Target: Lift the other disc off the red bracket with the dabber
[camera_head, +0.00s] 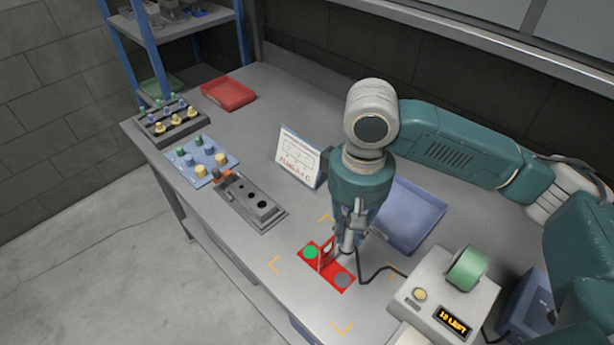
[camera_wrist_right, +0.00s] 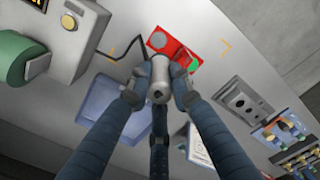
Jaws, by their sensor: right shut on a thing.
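The red bracket (camera_head: 320,268) lies on the bench with a green disc (camera_head: 310,252) at its left end and a grey disc (camera_head: 342,280) at its right end. The bracket also shows in the right wrist view (camera_wrist_right: 178,50), with the grey disc (camera_wrist_right: 158,40) clear and the green one (camera_wrist_right: 194,65) partly hidden. My right gripper (camera_head: 356,232) is shut on the pale grey dabber (camera_wrist_right: 159,80), close beside and above the bracket's middle. Whether the dabber's tip touches anything is hidden. My left gripper is not in view.
A machine with a green roll (camera_head: 467,268) stands at the right, with a black cable (camera_head: 375,276) on the bench. A blue tray (camera_head: 412,213) lies behind my gripper. A sign (camera_head: 299,158), a grey block (camera_head: 250,202) and peg boards (camera_head: 202,160) stand left.

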